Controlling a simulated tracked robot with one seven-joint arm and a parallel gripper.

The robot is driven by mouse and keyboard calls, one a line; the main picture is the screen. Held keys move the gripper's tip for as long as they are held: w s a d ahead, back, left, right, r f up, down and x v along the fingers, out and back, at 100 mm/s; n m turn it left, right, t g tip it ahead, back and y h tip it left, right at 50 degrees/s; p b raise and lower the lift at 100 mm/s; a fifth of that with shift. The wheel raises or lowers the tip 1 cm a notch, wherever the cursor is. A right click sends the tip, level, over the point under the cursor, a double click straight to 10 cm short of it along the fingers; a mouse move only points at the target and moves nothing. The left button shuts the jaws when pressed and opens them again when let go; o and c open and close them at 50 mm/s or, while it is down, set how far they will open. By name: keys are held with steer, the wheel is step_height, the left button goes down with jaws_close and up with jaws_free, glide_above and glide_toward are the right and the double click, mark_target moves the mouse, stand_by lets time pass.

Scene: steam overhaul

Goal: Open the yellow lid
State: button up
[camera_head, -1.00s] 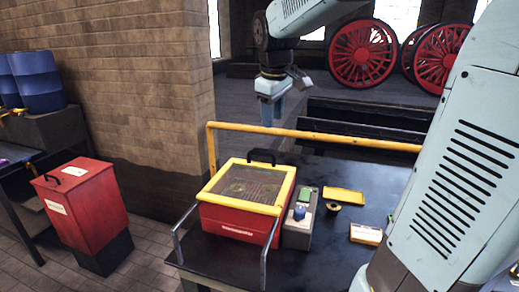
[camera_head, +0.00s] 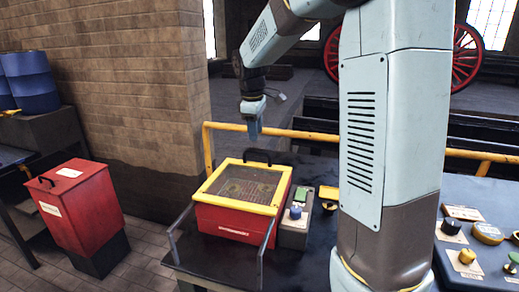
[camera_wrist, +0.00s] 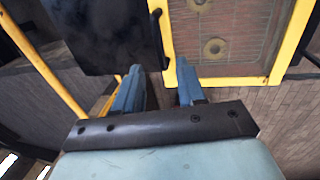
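The yellow lid (camera_head: 207,184) is a yellow frame around a see-through mesh panel, lying shut on a red box (camera_head: 232,222). In the wrist view the lid's yellow frame (camera_wrist: 231,81) shows at the top right. Its black handle (camera_head: 257,153) stands at the back edge and appears as a dark bar (camera_wrist: 157,38) in the wrist view. My gripper (camera_head: 254,133) hangs above and behind the handle, fingers pointing down. In the wrist view my gripper (camera_wrist: 158,85) has its two blue fingers apart with nothing between them. It is apart from the handle.
A yellow rail (camera_head: 226,126) runs behind the box, close to my gripper. A grey control box (camera_head: 294,232) with a blue knob stands to the right of the red box. Metal side rails (camera_head: 264,249) flank the box front. A red bin (camera_head: 82,210) stands on the floor at left.

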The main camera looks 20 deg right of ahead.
mark_target(257, 154)
steer(key=f, duration=0.2)
steer(key=w+f, duration=0.1)
steer(key=f, duration=0.2)
steer(key=d+f, duration=0.1)
steer(key=f, duration=0.1)
steer(key=shift+w+f, duration=0.15)
steer(key=shift+f, duration=0.15)
jaws_close()
stand_by(0.4)
